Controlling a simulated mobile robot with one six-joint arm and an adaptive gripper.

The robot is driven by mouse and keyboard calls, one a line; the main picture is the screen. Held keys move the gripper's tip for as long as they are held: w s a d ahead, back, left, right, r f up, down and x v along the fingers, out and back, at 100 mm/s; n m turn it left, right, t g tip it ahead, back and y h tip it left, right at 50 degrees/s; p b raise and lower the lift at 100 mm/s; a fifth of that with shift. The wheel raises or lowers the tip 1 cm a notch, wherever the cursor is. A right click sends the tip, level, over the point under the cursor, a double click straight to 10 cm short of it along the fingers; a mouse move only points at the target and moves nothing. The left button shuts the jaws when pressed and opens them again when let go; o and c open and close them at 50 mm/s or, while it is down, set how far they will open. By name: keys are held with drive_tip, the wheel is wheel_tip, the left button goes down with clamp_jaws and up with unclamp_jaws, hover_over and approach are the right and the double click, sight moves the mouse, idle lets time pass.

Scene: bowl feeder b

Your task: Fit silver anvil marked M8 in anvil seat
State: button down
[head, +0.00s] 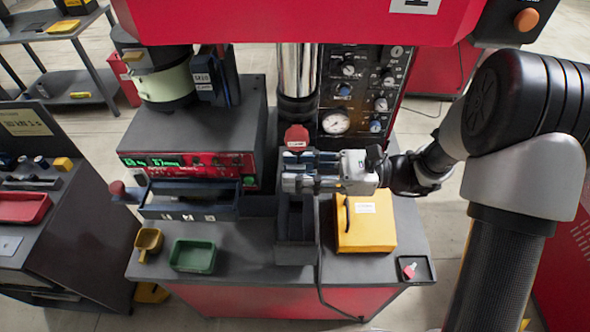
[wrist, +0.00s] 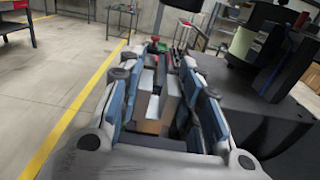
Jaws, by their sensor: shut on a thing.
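My gripper (head: 292,171) reaches in from the right, level, under the red-tipped tool of the press, with its fingers pointing left. In the wrist view its blue-padded fingers (wrist: 160,105) are closed about a silver-and-brown, shiny block (wrist: 152,108), which looks like the silver anvil. No M8 mark can be read on it. Below the gripper stands a dark upright block with a channel (head: 295,225), which may hold the anvil seat; the gripper hides part of it, and I cannot make out the seat itself. The held block appears clear of it.
A chrome ram (head: 298,70) and red tool tip (head: 297,135) are close above my gripper. A yellow box (head: 364,225) stands right of the dark block. A green tray (head: 193,256) and yellow scoop (head: 148,242) lie left. The feeder unit (head: 200,135) stands behind left.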

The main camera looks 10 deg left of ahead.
drive_tip(key=shift+d+r+p, duration=0.1)
drive_tip(key=shift+r+p, duration=0.05)
drive_tip(key=shift+p, duration=0.2)
drive_tip(key=shift+f+b, duration=1.85)
drive_tip(key=shift+f, duration=1.15)
drive_tip(key=shift+p, duration=0.6)
drive_tip(key=shift+f+b, duration=0.9)
drive_tip(key=shift+f, duration=0.75)
drive_tip(key=c, duration=1.1)
unclamp_jaws()
drive_tip(key=shift+o, duration=0.2)
